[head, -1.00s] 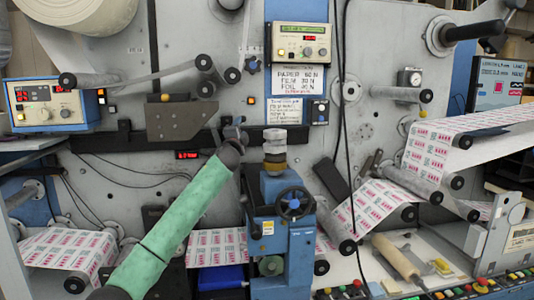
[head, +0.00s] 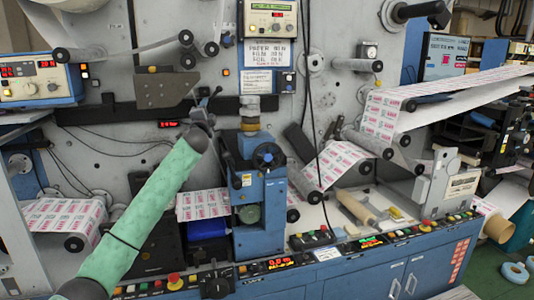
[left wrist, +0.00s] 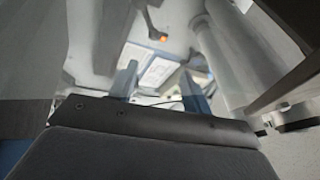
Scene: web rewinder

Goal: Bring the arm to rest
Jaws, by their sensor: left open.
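My left arm, in a green sleeve (head: 150,208), comes in from the lower left in the head view and reaches up in front of the rewinder. My left gripper (head: 207,104) is small and dark at its far end, in front of the grey machine panel, left of the blue press unit (head: 262,200). In the left wrist view, two bluish fingers (left wrist: 160,82) stand apart with nothing between them. I cannot tell the gap to the panel behind. My right gripper is not in view.
Printed web (head: 380,112) runs over rollers at right. A wooden-handled tool (head: 355,208) lies on the machine bed. Buttons line the blue cabinet's (head: 400,272) front edge. Green floor shows at far right.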

